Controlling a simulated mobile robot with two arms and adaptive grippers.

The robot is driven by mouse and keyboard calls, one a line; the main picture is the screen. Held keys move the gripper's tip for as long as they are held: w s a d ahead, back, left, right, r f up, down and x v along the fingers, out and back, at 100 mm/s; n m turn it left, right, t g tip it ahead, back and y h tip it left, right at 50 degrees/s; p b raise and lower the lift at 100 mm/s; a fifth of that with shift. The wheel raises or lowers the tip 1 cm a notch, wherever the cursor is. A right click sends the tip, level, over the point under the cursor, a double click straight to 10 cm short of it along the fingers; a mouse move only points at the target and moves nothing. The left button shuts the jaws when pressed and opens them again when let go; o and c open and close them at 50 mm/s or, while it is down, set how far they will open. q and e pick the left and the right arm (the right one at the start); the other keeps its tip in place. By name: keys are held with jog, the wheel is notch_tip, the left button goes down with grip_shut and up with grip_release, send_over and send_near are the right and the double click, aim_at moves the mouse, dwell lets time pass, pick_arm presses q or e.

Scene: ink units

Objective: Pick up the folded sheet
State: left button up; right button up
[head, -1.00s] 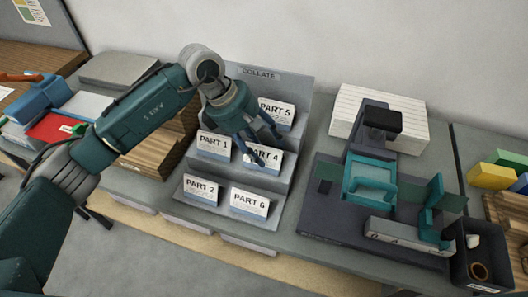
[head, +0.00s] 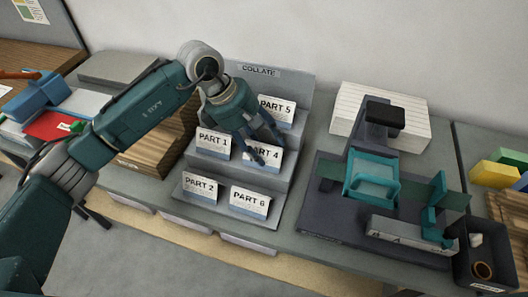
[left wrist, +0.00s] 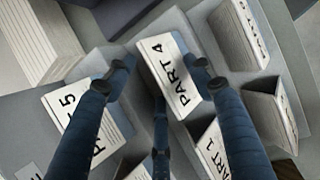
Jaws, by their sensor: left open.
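Several folded white sheets with part labels stand on a grey stepped rack (head: 272,90) marked COLLATE. PART 4 (head: 268,159) stands on the middle step, partly behind my gripper's fingers. My left gripper (head: 262,148) is open, with its fingers just in front of that sheet. In the left wrist view PART 4 (left wrist: 173,77) appears between the spread fingers of the left gripper (left wrist: 159,68). Whether any finger touches it I cannot tell. My right gripper is not in view.
PART 5 (head: 277,110) stands above, PART 1 (head: 213,143) to the left, PART 2 (head: 201,188) and PART 6 (head: 249,201) below. A dark machine with a teal handle (head: 372,188) stands right of the rack, before a white paper stack (head: 345,112).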

pick_arm(q)
jog(key=c, duration=0.9)
jog(key=shift+s, duration=0.1)
